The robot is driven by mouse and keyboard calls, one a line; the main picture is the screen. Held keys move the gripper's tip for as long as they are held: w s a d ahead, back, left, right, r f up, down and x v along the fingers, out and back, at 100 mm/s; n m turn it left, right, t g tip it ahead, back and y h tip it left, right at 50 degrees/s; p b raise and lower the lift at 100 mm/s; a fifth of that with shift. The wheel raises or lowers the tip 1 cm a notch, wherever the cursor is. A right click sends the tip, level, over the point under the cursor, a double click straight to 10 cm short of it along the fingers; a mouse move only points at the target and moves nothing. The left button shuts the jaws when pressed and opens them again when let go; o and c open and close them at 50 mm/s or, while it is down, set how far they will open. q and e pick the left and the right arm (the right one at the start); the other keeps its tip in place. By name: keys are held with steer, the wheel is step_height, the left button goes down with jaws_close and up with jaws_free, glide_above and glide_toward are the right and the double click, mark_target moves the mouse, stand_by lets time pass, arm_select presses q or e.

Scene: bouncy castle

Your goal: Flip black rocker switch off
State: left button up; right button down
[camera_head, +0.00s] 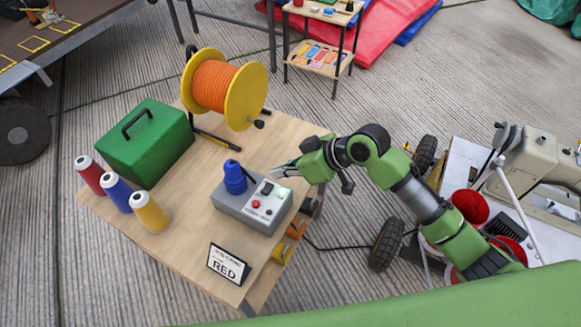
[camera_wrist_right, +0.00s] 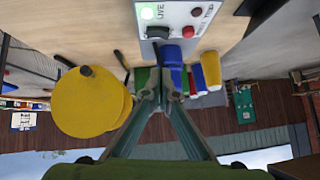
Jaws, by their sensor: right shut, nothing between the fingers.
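The grey control box (camera_head: 240,209) sits on the wooden table, with a blue plug-like part (camera_head: 235,177) on its left side. The black rocker switch (camera_head: 267,188) is on its top face; it also shows in the right wrist view (camera_wrist_right: 157,33), beside a lit green lamp (camera_wrist_right: 148,12). Which way the rocker is tipped is hard to tell. My right gripper (camera_head: 275,173) is shut and empty, just beyond the box's far edge, close to the switch but seemingly apart. Its fingertips point toward the box in the right wrist view (camera_wrist_right: 160,73). My left gripper is out of view.
A green case (camera_head: 150,150), an orange cable reel (camera_head: 222,85) and several thread cones (camera_head: 148,212) stand on the table (camera_head: 170,245). A sign reading RED (camera_head: 228,263) stands at the near edge. A cart with a sewing machine (camera_head: 540,160) is at right.

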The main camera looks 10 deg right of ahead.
mark_target(267, 189)
steer(key=x, duration=0.3)
steer(key=shift+w+a+f, duration=0.1)
steer(key=shift+a+f, duration=0.15)
step_height(267, 189, down, 3)
steer(key=shift+r, duration=0.2)
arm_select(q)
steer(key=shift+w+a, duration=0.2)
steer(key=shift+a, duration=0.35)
arm_select(e)
steer(key=shift+s+f, duration=0.25)
steer(key=shift+f, duration=0.4)
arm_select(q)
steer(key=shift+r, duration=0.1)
